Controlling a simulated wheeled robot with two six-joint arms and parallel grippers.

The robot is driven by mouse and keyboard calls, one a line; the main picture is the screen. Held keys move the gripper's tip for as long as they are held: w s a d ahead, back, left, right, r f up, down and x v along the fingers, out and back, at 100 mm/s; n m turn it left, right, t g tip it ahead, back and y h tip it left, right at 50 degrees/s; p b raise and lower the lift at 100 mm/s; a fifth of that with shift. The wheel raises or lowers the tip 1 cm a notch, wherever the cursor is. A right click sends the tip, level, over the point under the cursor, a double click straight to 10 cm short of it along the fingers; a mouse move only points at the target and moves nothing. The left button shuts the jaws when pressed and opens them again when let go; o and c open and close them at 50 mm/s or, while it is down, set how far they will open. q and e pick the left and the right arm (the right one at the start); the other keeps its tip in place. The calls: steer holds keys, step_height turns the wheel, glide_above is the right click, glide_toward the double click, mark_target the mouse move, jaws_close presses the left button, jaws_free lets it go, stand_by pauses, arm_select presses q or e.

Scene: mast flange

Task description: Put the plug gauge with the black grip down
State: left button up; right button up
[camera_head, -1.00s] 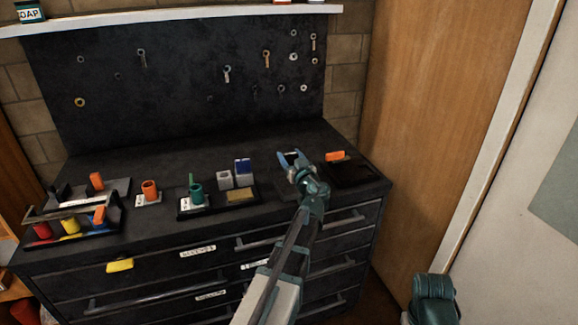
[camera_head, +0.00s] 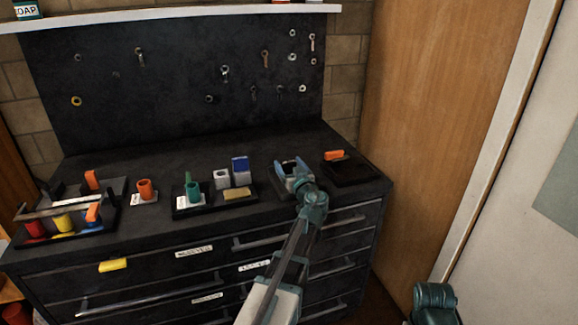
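My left gripper (camera_head: 290,166) is low over a dark tray (camera_head: 280,188) at the right part of the bench top. Its two blue-grey fingertips stand apart, with a small pale patch between them. I cannot tell whether that patch is part of a gauge held by the fingers or something on the tray. The black grip of a plug gauge cannot be picked out against the dark tray and bench. My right gripper is out of view; only a teal part of my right arm shows at the lower right.
Right of my gripper, an orange piece (camera_head: 334,155) lies by a dark tray (camera_head: 352,176). The pegboard (camera_head: 180,80) stands behind.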

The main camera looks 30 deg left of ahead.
arm_select(q)
steer(key=shift+o, duration=0.5)
steer(key=shift+r, duration=0.3)
steer(key=v, duration=1.2)
steer(key=shift+f, duration=0.15)
